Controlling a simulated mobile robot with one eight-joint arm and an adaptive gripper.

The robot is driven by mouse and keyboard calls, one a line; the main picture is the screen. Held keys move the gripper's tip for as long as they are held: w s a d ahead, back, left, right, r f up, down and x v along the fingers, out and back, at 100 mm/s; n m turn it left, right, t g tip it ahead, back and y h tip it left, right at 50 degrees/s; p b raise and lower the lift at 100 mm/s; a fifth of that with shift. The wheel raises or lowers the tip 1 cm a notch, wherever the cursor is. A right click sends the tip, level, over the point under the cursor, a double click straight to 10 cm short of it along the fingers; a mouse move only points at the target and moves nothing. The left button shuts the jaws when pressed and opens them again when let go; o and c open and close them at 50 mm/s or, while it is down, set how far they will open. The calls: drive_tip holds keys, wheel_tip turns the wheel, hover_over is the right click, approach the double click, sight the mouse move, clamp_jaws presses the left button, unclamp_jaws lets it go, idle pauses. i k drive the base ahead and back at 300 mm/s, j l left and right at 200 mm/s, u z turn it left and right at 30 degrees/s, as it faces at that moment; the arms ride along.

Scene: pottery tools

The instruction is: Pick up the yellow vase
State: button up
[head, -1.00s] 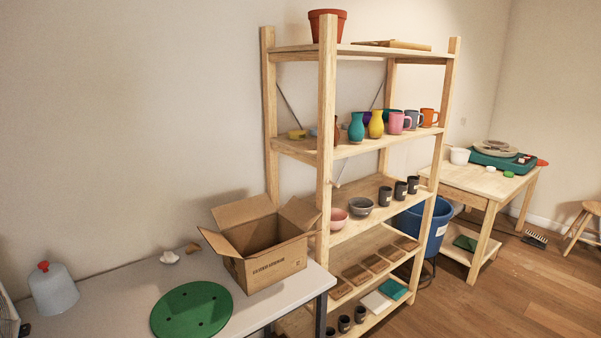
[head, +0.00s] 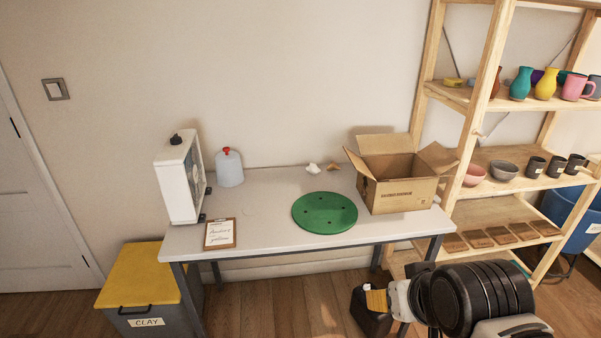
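The yellow vase (head: 546,84) stands upright on the upper shelf of the wooden rack at the right. A teal vase (head: 521,84) stands to its left, and a pink mug (head: 573,87) is close to its right. My arm shows at the bottom right, in front of the rack and well below and apart from the vase. The dark end of my arm, my gripper (head: 372,308), is low beside the table's front right leg. Its fingers cannot be made out, and I see nothing held in it.
A grey table (head: 270,239) holds an open cardboard box (head: 400,194), a green disc (head: 325,212), a clipboard (head: 220,234) and a white upright device (head: 178,180). A yellow-lidded clay bin (head: 147,274) stands left. Dark cups and bowls fill the shelf below the vase.

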sight(547, 86)
drive_tip(key=z, duration=1.3)
